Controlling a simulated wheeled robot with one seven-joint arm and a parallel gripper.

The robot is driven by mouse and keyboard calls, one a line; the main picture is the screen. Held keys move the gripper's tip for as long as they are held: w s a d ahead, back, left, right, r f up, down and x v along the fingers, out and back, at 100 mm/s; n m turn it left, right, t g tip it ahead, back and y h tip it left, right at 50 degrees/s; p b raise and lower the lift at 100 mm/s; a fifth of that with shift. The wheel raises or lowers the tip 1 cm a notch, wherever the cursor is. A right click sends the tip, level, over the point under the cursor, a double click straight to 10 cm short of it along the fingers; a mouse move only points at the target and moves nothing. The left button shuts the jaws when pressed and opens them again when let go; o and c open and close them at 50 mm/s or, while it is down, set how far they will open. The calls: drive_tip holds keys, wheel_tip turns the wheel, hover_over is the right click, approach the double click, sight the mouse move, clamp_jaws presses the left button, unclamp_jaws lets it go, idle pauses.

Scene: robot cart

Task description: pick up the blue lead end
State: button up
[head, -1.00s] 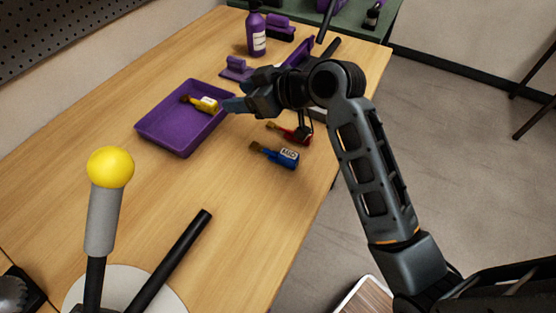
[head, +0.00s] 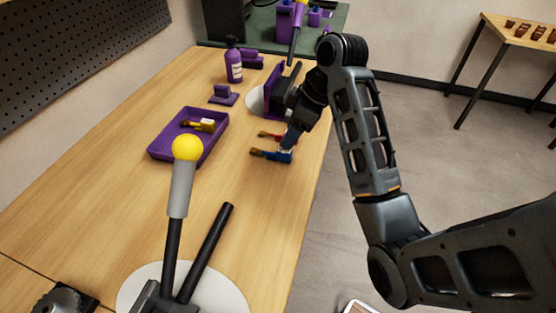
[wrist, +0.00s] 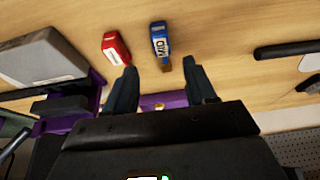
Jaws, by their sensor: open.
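The blue lead end (head: 273,155), with a brownish tip, lies on the wooden table near its right edge. In the wrist view the blue lead end (wrist: 159,40) shows a white label, and its tip points toward the gap between my fingers. My gripper (wrist: 159,64) is open and empty, fingers apart on either side of that line. In the head view my gripper (head: 287,146) reaches down at the blue lead end and partly covers it; I cannot tell if they touch. The red lead end (wrist: 115,47) lies beside the blue one, left of it in the wrist view.
A purple tray (head: 159,154) holds a yellow lead end (head: 207,125). A purple bottle (head: 233,65) and a purple holder (head: 223,96) stand farther back. A yellow-topped grey post (head: 181,190) stands in front. The table between the post and the lead ends is clear.

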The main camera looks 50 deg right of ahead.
sight(281, 150)
drive_tip(key=shift+b+x, duration=1.2)
drive_tip(key=shift+x, duration=2)
drive_tip(key=shift+s+a, duration=0.1)
drive_tip(key=shift+s, duration=0.05)
clamp_jaws()
